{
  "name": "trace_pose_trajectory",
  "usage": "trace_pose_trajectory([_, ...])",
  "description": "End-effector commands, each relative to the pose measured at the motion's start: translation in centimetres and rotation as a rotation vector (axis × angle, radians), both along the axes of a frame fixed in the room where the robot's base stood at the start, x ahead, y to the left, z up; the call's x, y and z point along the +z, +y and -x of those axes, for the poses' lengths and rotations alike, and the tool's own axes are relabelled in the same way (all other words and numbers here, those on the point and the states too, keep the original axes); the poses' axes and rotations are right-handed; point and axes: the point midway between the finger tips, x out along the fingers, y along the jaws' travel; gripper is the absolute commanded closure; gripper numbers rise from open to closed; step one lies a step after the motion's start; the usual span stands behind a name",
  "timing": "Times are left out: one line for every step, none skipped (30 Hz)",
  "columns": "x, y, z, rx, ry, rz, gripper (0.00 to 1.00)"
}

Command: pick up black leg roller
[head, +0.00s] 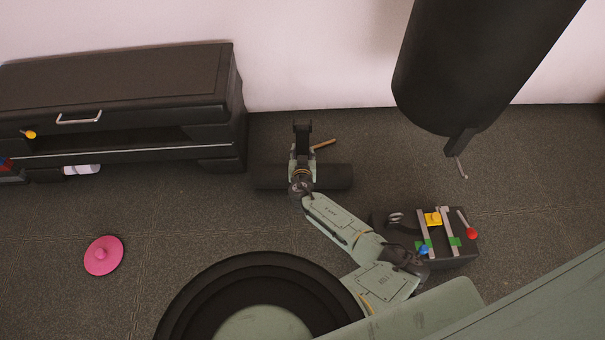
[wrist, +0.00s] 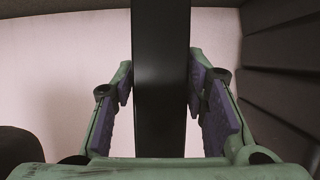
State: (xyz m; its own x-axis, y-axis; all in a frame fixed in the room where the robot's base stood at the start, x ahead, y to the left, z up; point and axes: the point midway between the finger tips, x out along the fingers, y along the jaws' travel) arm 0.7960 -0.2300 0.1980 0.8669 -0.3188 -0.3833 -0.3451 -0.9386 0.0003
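A thick black cylinder (head: 335,177), which looks like the black leg roller, lies lengthwise on the dark floor in the head view. My arm crosses over it and hides its middle. My gripper (head: 302,147) is just beyond it, toward the wall. A black upright piece (head: 302,130) is at the gripper's tips. In the wrist view, a straight black bar (wrist: 160,80) runs between the purple-padded fingers of my gripper (wrist: 161,80), and the pads appear against its sides. The bar's near end is hidden by the palm. I cannot tell whether this bar belongs to the roller.
A brown stick (head: 324,144) lies beside my gripper. A dark cabinet (head: 115,85) stands at left against the wall. A black punching bag (head: 470,60) hangs at right. A pink disc (head: 103,256) lies on open floor at left.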

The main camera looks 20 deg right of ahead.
Motion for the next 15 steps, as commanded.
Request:
trace_pose_trajectory([0.0, 0.01, 0.0, 0.0, 0.0, 0.0, 0.65])
trace_pose_trajectory([0.0, 0.01, 0.0, 0.0, 0.0, 0.0, 0.67])
trace_pose_trajectory([0.0, 0.01, 0.0, 0.0, 0.0, 0.0, 0.7])
trace_pose_trajectory([0.0, 0.01, 0.0, 0.0, 0.0, 0.0, 0.72])
trace_pose_trajectory([0.0, 0.0, 0.0, 0.0, 0.0, 0.0, 0.74])
trace_pose_trajectory([0.0, 0.0, 0.0, 0.0, 0.0, 0.0, 0.77])
trace_pose_trajectory([0.0, 0.0, 0.0, 0.0, 0.0, 0.0, 0.79])
trace_pose_trajectory([0.0, 0.0, -0.01, 0.0, 0.0, 0.0, 0.81])
trace_pose_trajectory([0.0, 0.0, -0.01, 0.0, 0.0, 0.0, 0.83])
trace_pose_trajectory([0.0, 0.0, -0.01, 0.0, 0.0, 0.0, 0.85])
trace_pose_trajectory([0.0, -0.01, -0.01, 0.0, 0.0, 0.0, 0.87])
trace_pose_trajectory([0.01, -0.01, -0.01, 0.0, 0.0, 0.0, 0.9])
trace_pose_trajectory([0.01, -0.01, -0.01, 0.0, 0.0, 0.0, 0.92])
trace_pose_trajectory([0.01, -0.01, -0.01, 0.0, 0.0, 0.0, 0.94])
trace_pose_trajectory([0.01, -0.01, -0.01, 0.0, 0.0, 0.0, 0.97])
